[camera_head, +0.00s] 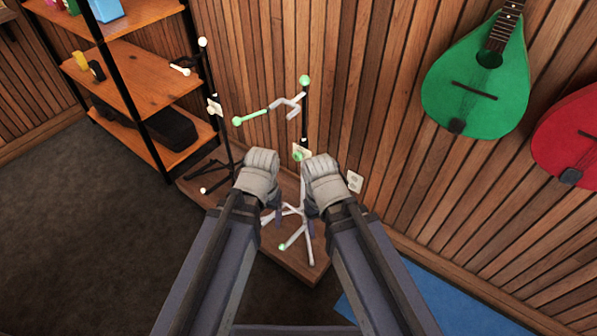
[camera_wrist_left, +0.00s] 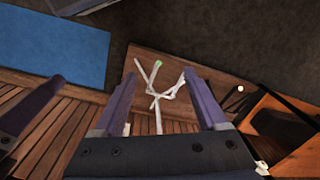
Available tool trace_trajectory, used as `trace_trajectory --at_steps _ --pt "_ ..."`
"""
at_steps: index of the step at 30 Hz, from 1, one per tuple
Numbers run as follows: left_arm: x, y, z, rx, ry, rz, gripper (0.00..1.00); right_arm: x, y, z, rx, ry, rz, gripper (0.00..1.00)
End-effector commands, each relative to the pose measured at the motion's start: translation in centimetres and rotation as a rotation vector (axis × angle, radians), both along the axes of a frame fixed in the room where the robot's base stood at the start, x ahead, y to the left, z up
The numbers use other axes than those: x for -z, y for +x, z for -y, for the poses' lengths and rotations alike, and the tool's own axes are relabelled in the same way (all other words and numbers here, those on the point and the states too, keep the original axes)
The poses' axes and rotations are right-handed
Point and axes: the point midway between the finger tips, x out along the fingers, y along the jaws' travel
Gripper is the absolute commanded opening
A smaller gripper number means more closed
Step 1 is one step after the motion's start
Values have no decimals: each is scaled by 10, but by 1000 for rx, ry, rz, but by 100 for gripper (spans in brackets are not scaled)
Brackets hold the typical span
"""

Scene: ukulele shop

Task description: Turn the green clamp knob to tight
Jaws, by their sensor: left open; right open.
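A stand with green tips and white legs stands on a low wooden platform (camera_head: 295,262) in the head view. Its green clamp knob (camera_head: 298,156) shows on the upright, between and just above my two wrists. My left gripper (camera_head: 274,213) is left of the upright, pointing down, with its fingers partly hidden by my wrist. In the left wrist view its jaws (camera_wrist_left: 162,98) are open and empty, with the stand's white legs (camera_wrist_left: 157,93) beyond them. My right gripper (camera_head: 309,211) is close to the upright on its right, open, fingers mostly hidden. I see no contact with the knob.
A similar dark stand with white tips (camera_head: 203,42) is to the left, beside a wooden shelf (camera_head: 125,82). A green instrument (camera_head: 475,85) and a red one (camera_head: 575,140) hang on the slatted wall. A blue mat (camera_head: 405,298) lies at right.

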Motion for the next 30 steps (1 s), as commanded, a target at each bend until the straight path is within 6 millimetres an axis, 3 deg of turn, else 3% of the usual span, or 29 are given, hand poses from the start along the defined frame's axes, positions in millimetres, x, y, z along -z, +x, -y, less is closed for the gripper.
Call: trace_trajectory --at_steps 1,13,21,27,30 --pt "36 2 -4 -12 -4 3 75 36 0 0 0 0 0 71" --pt "167 20 -26 -115 -57 39 75 167 1 0 0 0 3 71" --pt "252 43 -27 -255 -164 88 75 254 1 0 0 -1 4 71" --pt "299 79 -8 -485 -373 145 75 311 1 0 -2 0 5 71" --pt "302 114 17 -713 -591 164 75 333 1 0 -2 -1 7 71"
